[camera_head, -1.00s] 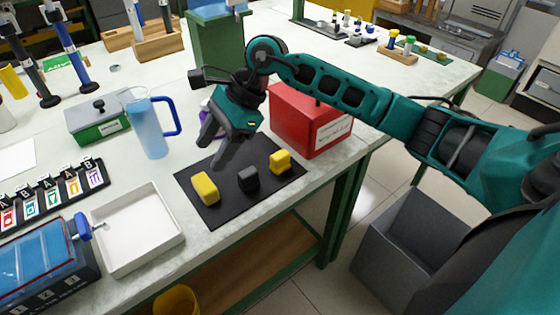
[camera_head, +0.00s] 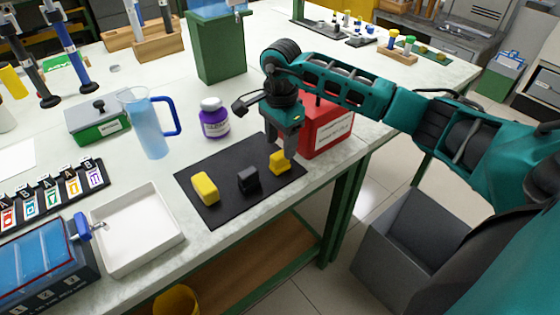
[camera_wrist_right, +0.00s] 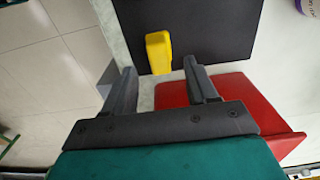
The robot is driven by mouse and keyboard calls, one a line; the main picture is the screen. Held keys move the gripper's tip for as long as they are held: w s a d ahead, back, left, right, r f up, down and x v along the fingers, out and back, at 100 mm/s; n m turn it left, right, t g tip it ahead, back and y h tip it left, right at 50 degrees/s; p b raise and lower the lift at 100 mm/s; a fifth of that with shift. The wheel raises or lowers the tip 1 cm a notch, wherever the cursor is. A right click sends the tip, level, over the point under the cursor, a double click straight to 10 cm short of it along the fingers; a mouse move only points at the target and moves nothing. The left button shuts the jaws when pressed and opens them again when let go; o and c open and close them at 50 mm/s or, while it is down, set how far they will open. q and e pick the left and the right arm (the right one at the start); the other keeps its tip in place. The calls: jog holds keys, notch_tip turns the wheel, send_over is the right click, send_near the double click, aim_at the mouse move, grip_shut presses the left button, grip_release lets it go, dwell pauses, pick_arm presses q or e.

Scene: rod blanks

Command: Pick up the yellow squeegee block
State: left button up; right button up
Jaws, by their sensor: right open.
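A yellow block with a stepped top (camera_head: 279,162), the likely squeegee block, lies on the right part of a black mat (camera_head: 228,208). A plain yellow block (camera_head: 205,188) lies at the mat's left, and a dark block (camera_head: 248,180) sits between them. My right gripper (camera_head: 281,147) points down over the stepped block, its fingers partly covering it. In the right wrist view the open jaws (camera_wrist_right: 158,67) have this yellow block (camera_wrist_right: 158,50) in line with the gap between them, around the fingertips. I cannot tell whether a finger touches it. My left gripper is not in view.
A red box (camera_head: 328,132) stands right behind the gripper, close to the arm. A purple-labelled bottle (camera_head: 214,121) and a blue jug (camera_head: 152,130) stand behind the mat. A white tray (camera_head: 140,238) lies to the left. The table's front edge runs near the mat.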

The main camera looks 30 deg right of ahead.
aim_at(280, 154)
notch_tip(280, 154, down, 5)
jog(key=shift+a+r, duration=0.15)
jog(key=c, duration=1.1)
